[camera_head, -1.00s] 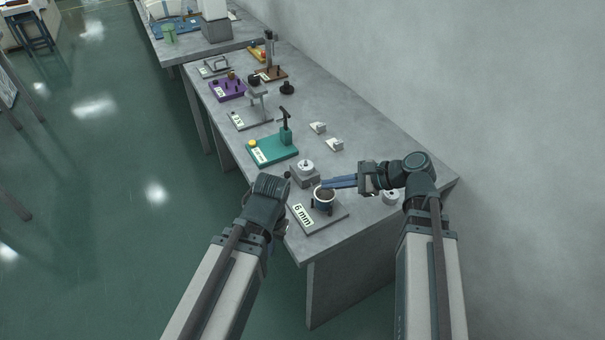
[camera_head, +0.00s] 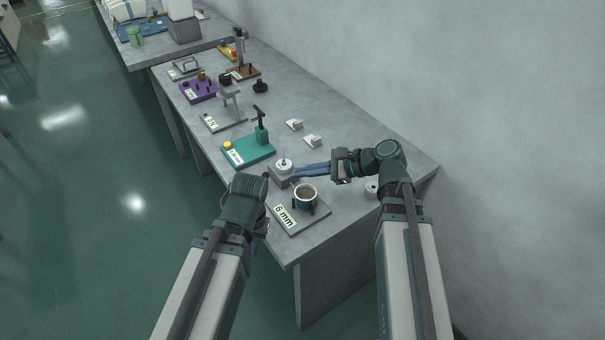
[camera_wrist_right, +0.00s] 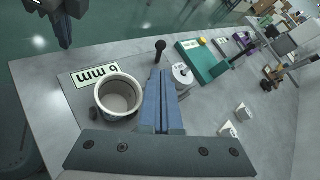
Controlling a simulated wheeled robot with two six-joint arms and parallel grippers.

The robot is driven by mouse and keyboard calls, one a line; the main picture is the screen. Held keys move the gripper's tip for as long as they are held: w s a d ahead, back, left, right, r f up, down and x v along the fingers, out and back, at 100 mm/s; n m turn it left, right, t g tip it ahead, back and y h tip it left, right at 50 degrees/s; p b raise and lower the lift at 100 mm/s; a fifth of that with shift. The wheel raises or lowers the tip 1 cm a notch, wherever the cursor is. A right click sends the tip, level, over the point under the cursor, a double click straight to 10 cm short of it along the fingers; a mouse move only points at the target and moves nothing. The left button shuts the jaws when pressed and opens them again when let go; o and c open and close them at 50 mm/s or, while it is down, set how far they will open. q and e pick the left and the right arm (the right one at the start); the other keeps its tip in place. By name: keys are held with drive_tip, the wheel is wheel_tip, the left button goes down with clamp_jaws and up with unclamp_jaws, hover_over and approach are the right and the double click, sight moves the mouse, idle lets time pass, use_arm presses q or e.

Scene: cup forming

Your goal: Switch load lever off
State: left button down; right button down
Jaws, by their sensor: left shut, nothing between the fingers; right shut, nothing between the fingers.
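A grey block with a round silver top (camera_head: 284,165) stands on the bench behind the 6 mm plate. A small black-knobbed lever (camera_wrist_right: 160,46) sticks up at its side; in the head view the knob lies close beside my left gripper's body. My right gripper (camera_head: 299,171) is shut and empty, its blue fingers pointing left with the tips beside the silver top. In the right wrist view its fingers (camera_wrist_right: 158,75) lie between the cup and the silver top; contact cannot be told. My left gripper (camera_head: 262,228) is at the bench's front edge, fingers mostly hidden.
A white-rimmed cup (camera_head: 305,193) stands on the 6 mm plate (camera_head: 284,217), just in front of my right fingers. A teal fixture (camera_head: 246,152) and two small pale blocks (camera_head: 313,141) stand farther back. Several other fixtures line the bench behind.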

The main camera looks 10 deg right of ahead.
sight(264, 179)
drive_tip(key=b+x, duration=0.2)
drive_tip(key=x, duration=0.5)
drive_tip(key=shift+a+f+b, duration=0.15)
drive_tip(key=shift+a+b, duration=0.05)
drive_tip(key=shift+b, duration=0.15)
drive_tip(key=shift+w, duration=0.1)
drive_tip(key=shift+w+a+r+m+g+h+p, duration=0.25)
drive_tip(key=shift+w+r+m+g+h+p, duration=0.3)
drive_tip(key=shift+p, duration=1.3)
drive_tip(key=w+g+p, duration=0.1)
drive_tip(key=p, duration=0.1)
drive_tip(key=w+a+r+g+h+p, duration=0.1)
drive_tip(key=shift+r+m+p, duration=0.1)
drive_tip(key=shift+m+p, duration=0.25)
drive_tip(key=shift+p, duration=0.05)
drive_tip(key=shift+w+a+m+g+h+p, duration=0.2)
drive_tip(key=shift+w+m+g+h+p, duration=0.1)
drive_tip(key=shift+w+g+h+p, duration=0.35)
drive_tip(key=shift+s+a+g, duration=0.1)
drive_tip(key=shift+g, duration=0.2)
drive_tip(key=shift+s, duration=0.15)
